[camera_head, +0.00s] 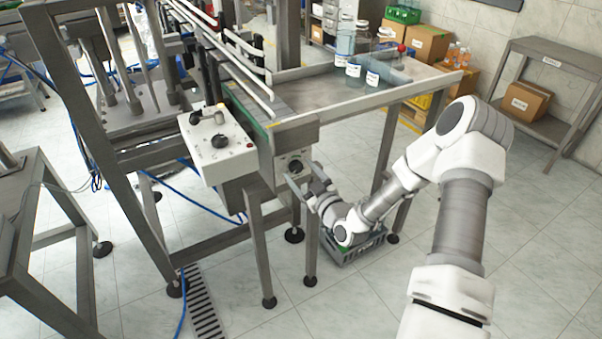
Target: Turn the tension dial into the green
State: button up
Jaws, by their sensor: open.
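A small pale panel (283,161) is fixed below the end of the conveyor, and a black round knob (295,166) sits on it. This looks like the tension dial; its scale and any green zone are too small to make out. My gripper (302,176) is open right in front of this knob, its fingers pointing at the panel. I cannot tell whether the fingers are around the knob or just short of it. Nothing shows held between them.
A white control box (215,150) with a black knob and a red button juts out left of the panel. Clear bottles (355,72) stand on the steel table (325,92). A grey crate (345,256) lies on the floor below my forearm. Table legs stand close by.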

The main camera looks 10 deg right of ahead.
grip_shut()
dwell(0.4)
jog(key=shift+m, duration=0.3)
jog(key=m+b, duration=0.2)
jog(key=m, duration=0.2)
jog(key=shift+m, duration=0.3)
jog(key=m+b, duration=0.1)
jog(key=m, duration=0.5)
jog(key=shift+a, duration=0.1)
jog(key=m, duration=0.6)
jog(key=shift+m, duration=0.4)
jog(key=m, duration=0.5)
jog(key=shift+r, duration=0.1)
jog(key=shift+m, duration=0.3)
